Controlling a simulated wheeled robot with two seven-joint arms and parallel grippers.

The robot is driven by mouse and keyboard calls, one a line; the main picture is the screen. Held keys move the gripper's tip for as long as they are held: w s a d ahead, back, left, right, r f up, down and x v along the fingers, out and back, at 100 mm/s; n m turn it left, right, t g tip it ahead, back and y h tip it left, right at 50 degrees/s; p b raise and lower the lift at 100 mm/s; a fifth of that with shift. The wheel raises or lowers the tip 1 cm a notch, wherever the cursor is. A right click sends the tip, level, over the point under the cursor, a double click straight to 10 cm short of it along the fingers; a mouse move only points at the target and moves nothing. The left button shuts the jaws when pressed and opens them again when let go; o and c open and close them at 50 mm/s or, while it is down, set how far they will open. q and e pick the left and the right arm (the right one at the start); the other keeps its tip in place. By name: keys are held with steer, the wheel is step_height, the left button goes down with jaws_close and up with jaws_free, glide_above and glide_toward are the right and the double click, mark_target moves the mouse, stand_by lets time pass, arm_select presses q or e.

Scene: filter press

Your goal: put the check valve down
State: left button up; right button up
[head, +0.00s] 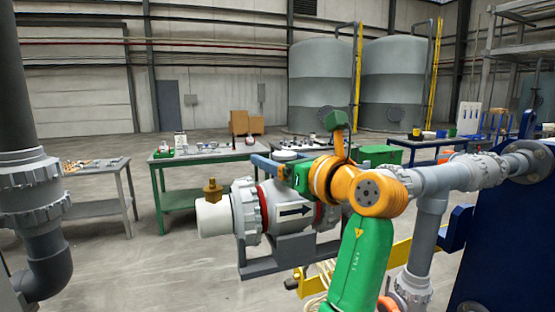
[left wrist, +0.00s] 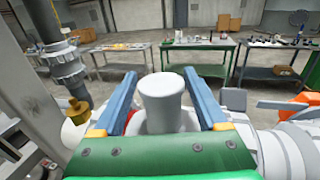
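The check valve (head: 280,197) is a light grey body with a black arrow pointing right. It lies in line between pipe flanges, with a red ring at each end, above a grey cradle (head: 282,255). My left gripper (head: 268,164) is over the top of the valve. In the left wrist view its two blue fingers (left wrist: 162,92) stand on either side of a pale upright post (left wrist: 160,103), with a narrow gap showing at each side. The post's foot is partly hidden by the green gripper body. My right gripper is not in view.
A white pipe end (head: 213,217) with a brass fitting (head: 212,190) is left of the valve. Grey piping (head: 445,178) runs right towards a dark blue panel (head: 510,225). A green table (head: 175,157) stands behind.

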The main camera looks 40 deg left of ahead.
arm_select(q)
steer(key=shift+a, duration=0.1)
steer(key=shift+d+f, duration=0.1)
steer(key=shift+d, duration=0.3)
steer(key=b+v, duration=0.3)
steer(key=v, duration=0.8)
steer(key=shift+d, duration=0.1)
